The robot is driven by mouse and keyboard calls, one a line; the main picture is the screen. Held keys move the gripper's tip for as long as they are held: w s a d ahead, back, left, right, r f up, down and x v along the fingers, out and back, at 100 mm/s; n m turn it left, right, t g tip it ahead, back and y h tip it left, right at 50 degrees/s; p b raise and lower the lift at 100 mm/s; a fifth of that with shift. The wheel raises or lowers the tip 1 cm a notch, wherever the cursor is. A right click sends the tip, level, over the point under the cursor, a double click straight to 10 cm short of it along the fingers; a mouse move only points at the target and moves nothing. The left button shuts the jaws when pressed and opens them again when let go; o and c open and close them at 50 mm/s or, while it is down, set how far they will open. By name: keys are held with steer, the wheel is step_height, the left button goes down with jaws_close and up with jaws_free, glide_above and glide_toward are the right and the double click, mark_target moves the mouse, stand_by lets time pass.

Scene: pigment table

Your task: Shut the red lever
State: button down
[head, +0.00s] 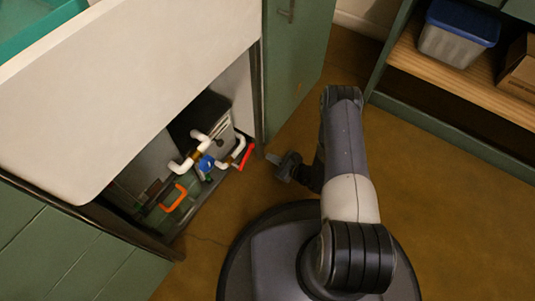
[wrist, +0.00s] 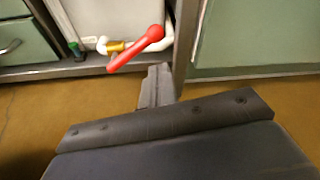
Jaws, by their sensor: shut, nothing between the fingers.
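The red lever (head: 246,157) sits at the right end of white pipework inside the open cabinet under the sink. In the wrist view the red lever (wrist: 137,48) slants from lower left to upper right, beside a brass valve body (wrist: 115,47) on a white pipe (wrist: 163,44). My gripper (head: 272,158) is shut and empty, just outside the cabinet opening, a little to the right of the lever. In the wrist view my gripper (wrist: 158,72) is just below the lever, with a visible gap between them.
A blue valve handle (head: 206,163) and an orange handle (head: 174,198) are further left in the cabinet. The open green door (head: 298,50) stands to the right of the opening. A shelf with a blue-lidded bin (head: 458,32) is at upper right. Brown floor (head: 460,220) is clear on the right.

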steer(key=b+x, duration=0.3)
steer(key=x, duration=0.5)
steer(key=shift+a, duration=0.25)
steer(key=shift+r, duration=0.15)
